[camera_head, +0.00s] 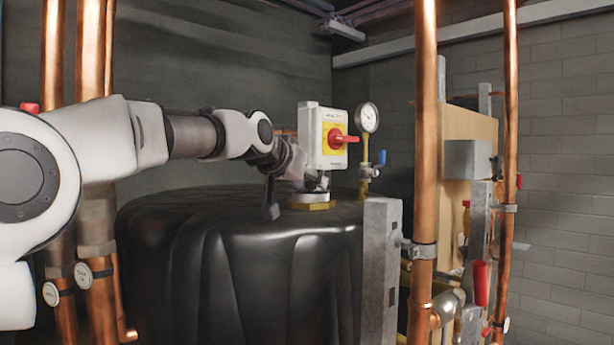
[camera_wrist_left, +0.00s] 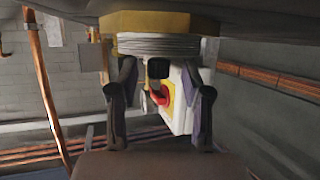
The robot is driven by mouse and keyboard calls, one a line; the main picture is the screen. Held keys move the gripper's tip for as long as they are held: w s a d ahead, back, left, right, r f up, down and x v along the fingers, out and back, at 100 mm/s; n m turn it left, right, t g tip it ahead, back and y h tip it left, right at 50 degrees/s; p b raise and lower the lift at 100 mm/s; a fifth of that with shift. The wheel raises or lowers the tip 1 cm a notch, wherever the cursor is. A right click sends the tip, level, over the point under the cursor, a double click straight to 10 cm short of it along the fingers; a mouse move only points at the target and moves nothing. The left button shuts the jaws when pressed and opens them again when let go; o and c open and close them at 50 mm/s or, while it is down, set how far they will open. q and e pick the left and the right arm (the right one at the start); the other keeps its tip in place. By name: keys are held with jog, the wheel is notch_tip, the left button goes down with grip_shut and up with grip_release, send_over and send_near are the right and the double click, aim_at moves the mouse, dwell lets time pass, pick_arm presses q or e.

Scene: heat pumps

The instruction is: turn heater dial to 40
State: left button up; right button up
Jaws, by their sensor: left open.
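A white control box (camera_head: 322,150) with a yellow plate stands above the top of the black tank (camera_head: 245,240). A red dial (camera_head: 343,139) with a handle sticks out from its front, pointing right. My left gripper (camera_head: 293,192) is open and empty, low beside the box near the brass fitting (camera_head: 313,204) on the tank. In the left wrist view, which looks upside down, the box (camera_wrist_left: 178,115) and part of the red dial (camera_wrist_left: 159,96) show beyond and between the open fingers (camera_wrist_left: 160,92). I cannot read the dial's setting. My right gripper is out of view.
A round gauge (camera_head: 367,117) and a blue-handled valve (camera_head: 381,158) stand just right of the box. Copper pipes (camera_head: 424,150) rise at the right, and others (camera_head: 92,150) at the left. A grey post (camera_head: 380,270) stands in front of the tank's right side.

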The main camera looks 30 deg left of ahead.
pick_arm(q)
jog(key=shift+d+r, duration=0.1)
grip_shut()
jog(key=n+y+b, duration=0.2)
jog(key=y, duration=0.1)
jog(key=n+y+b, duration=0.1)
jog(key=shift+d+n+g+y+b, duration=0.3)
jog(key=shift+n+g, duration=0.1)
jog(key=shift+w+d+n+g+y, duration=0.1)
jog(key=shift+n+g+y, duration=0.4)
jog(key=shift+n+y, duration=0.5)
jog(key=shift+d+r+n+g+y, duration=0.1)
jog(key=shift+r+n+g+y, duration=0.1)
jog(key=shift+n+g+y, duration=0.5)
jog(key=n+g+y+p, duration=0.1)
jog(key=p, duration=0.1)
jog(key=n+g+y+p, duration=0.1)
jog(key=n+y+p, duration=0.1)
jog(key=shift+w+r, duration=0.15)
jog(key=shift+w, duration=0.05)
jog(key=shift+d+n+g+y+p, duration=0.1)
jog(key=shift+n+g+y+p, duration=0.4)
jog(key=shift+n+g+p, duration=0.45)
jog(key=shift+f+n, duration=0.25)
